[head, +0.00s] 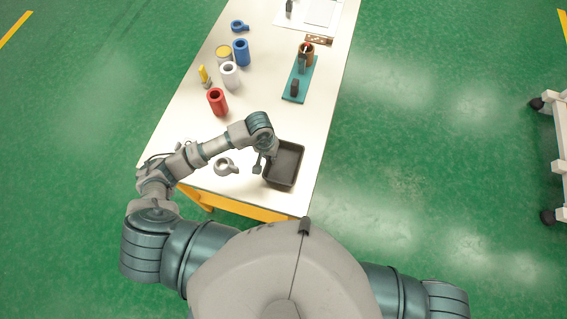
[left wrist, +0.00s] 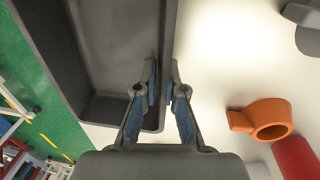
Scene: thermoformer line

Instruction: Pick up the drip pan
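The drip pan (head: 298,165) is a dark, open rectangular tray near the table's front right in the head view. It also fills the upper left of the left wrist view (left wrist: 85,45). My left gripper (head: 260,164) is at the pan's left wall. In the left wrist view, its fingers (left wrist: 163,80) stand close together on either side of that wall, one inside the pan and one outside. They look shut on the wall. I cannot tell whether the pan is clear of the table. My right gripper is not in view.
The white table (head: 185,125) holds a grey ring-shaped part (head: 226,167) left of the pan, and a red cylinder (head: 217,101) farther back. An orange ring-shaped part (left wrist: 270,120) shows in the left wrist view. A teal board (head: 293,92) lies behind the pan.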

